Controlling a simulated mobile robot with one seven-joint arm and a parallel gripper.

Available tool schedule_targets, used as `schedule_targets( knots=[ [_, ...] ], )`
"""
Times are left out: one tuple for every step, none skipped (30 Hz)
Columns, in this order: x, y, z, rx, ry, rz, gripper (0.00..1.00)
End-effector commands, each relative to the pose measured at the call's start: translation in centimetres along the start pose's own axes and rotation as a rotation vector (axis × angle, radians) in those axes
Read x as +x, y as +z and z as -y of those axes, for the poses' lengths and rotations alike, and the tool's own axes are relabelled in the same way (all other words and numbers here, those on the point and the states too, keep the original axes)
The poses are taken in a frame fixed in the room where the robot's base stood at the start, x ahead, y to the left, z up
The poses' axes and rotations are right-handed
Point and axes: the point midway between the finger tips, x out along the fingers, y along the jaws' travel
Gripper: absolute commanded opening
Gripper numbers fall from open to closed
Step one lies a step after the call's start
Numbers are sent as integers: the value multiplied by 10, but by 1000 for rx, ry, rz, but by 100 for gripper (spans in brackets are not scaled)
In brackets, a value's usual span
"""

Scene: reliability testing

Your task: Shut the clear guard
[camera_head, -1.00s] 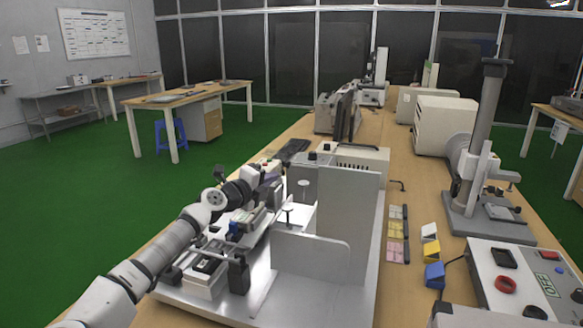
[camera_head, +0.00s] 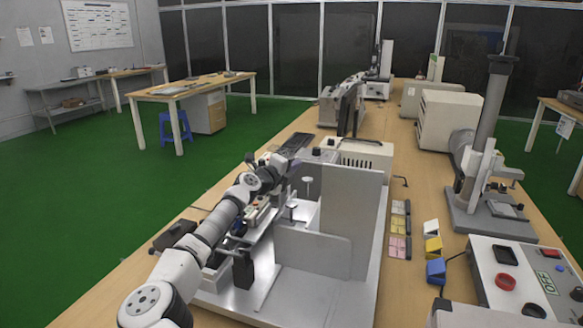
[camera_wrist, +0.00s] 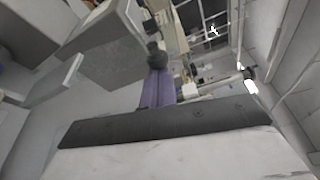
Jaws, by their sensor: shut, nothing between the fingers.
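The test machine (camera_head: 262,300) stands on the near bench, with a metal base and upright grey plates (camera_head: 349,215). I cannot make out the clear guard's see-through panel for certain, nor whether it is open or shut. My gripper (camera_head: 292,168) is at the machine's far side, beside the grey control box, and is small and partly hidden in the head view. In the wrist view its purple fingers (camera_wrist: 158,88) are together with nothing between them. A dark round knob (camera_wrist: 155,56) shows just beyond their tips; I cannot tell whether they touch it.
A column stand (camera_head: 485,170) and a control panel (camera_head: 520,280) are farther right. Green floor is free at left.

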Motion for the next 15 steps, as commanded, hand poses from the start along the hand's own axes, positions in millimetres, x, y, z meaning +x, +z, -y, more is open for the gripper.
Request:
schedule_targets(
  knots=[
    [0, 0, 0, 0, 0, 0, 0],
    [0, 0, 0, 0, 0, 0, 0],
    [0, 0, 0, 0, 0, 0, 0],
    [0, 0, 0, 0, 0, 0, 0],
    [0, 0, 0, 0, 0, 0, 0],
    [0, 0, 0, -1, -1, 0, 0],
    [0, 0, 0, -2, -1, 0, 0],
    [0, 0, 0, -4, -1, 0, 0],
    [0, 0, 0, -7, -2, 0, 0],
    [0, 1, 1, -12, -4, 0, 0],
    [-1, 2, 1, -17, -5, 0, 0],
    [-1, 2, 1, -27, -8, 0, 0],
    [-1, 3, 2, -36, -11, 0, 0],
    [-1, 4, 2, -47, -15, 0, 0],
    [-2, 5, 3, -63, -20, -1, 0]
  ],
)
